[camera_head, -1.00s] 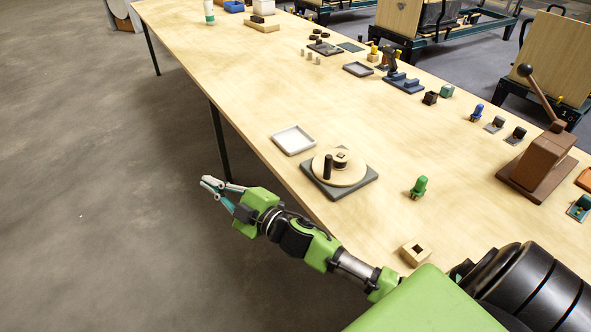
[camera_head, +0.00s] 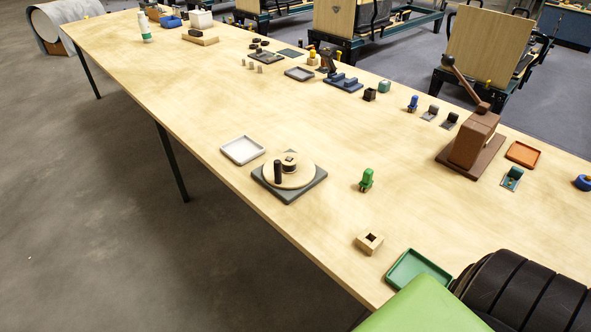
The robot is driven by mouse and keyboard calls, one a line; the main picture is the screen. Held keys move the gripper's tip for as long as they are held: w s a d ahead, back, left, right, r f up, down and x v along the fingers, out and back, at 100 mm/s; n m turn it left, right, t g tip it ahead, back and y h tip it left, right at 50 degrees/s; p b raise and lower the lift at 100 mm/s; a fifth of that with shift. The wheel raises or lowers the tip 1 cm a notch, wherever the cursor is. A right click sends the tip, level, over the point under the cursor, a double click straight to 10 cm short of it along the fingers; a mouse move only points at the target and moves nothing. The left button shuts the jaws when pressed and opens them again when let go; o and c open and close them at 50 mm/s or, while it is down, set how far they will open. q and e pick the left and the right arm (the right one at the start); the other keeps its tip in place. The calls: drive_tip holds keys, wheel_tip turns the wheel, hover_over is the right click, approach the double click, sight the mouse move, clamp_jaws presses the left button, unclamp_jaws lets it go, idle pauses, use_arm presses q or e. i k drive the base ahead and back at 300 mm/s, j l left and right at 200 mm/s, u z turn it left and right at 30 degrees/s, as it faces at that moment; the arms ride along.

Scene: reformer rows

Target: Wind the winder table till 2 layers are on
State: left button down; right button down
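The winder table is a round pale wooden disc (camera_head: 298,176) on a dark grey square base (camera_head: 310,190), near the table's left edge. Neither gripper shows now; only a green and black part of my own arm is at the bottom right.
A white tray (camera_head: 229,154) sits left of the winder. A green peg figure (camera_head: 366,180), a wooden block with a hole (camera_head: 369,242), a green tray (camera_head: 393,283) and a brown lever press (camera_head: 468,150) stand to the right. Bare tabletop lies between.

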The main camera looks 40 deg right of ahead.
sight(289, 160)
drive_tip(key=i+j+z, duration=0.1)
drive_tip(key=z, duration=0.3)
drive_tip(key=j+z, duration=0.1)
drive_tip(key=z, duration=0.3)
drive_tip(key=i+j+z, duration=0.15)
drive_tip(key=z, duration=0.3)
drive_tip(key=j+z, duration=0.2)
drive_tip(key=z, duration=0.2)
drive_tip(key=j+z, duration=0.2)
drive_tip(key=z, duration=0.2)
